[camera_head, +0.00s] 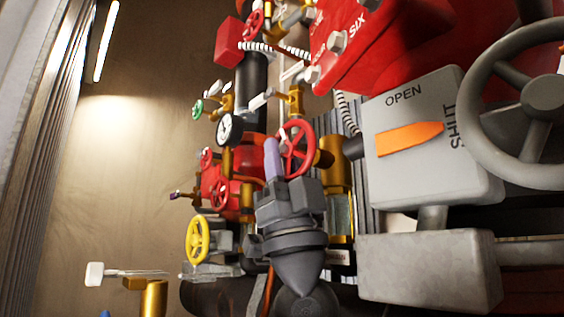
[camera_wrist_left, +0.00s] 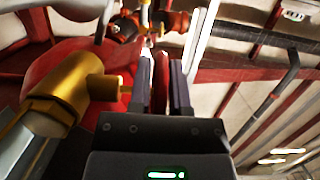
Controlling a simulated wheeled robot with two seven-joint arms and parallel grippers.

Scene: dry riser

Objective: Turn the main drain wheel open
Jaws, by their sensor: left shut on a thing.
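A red spoked handwheel (camera_head: 297,149) sits beside a brass valve body (camera_head: 337,180) in the middle of the head view. My left gripper (camera_head: 277,150) comes up from below, and its fingers are at the wheel's left rim. In the left wrist view, my left gripper (camera_wrist_left: 163,65) has a red strip of the wheel rim (camera_wrist_left: 161,80) between its two fingers, so it is shut on the wheel. No label on this wheel can be read. The fingers hide part of the rim. My right gripper is not in view.
A grey box (camera_head: 430,140) marked OPEN and SHUT, with an orange pointer (camera_head: 408,137), and a large grey wheel (camera_head: 470,110) stand close on the right. A yellow handwheel (camera_head: 199,239) is lower left. Red pipework and a gauge (camera_head: 229,129) crowd behind. The far left is clear.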

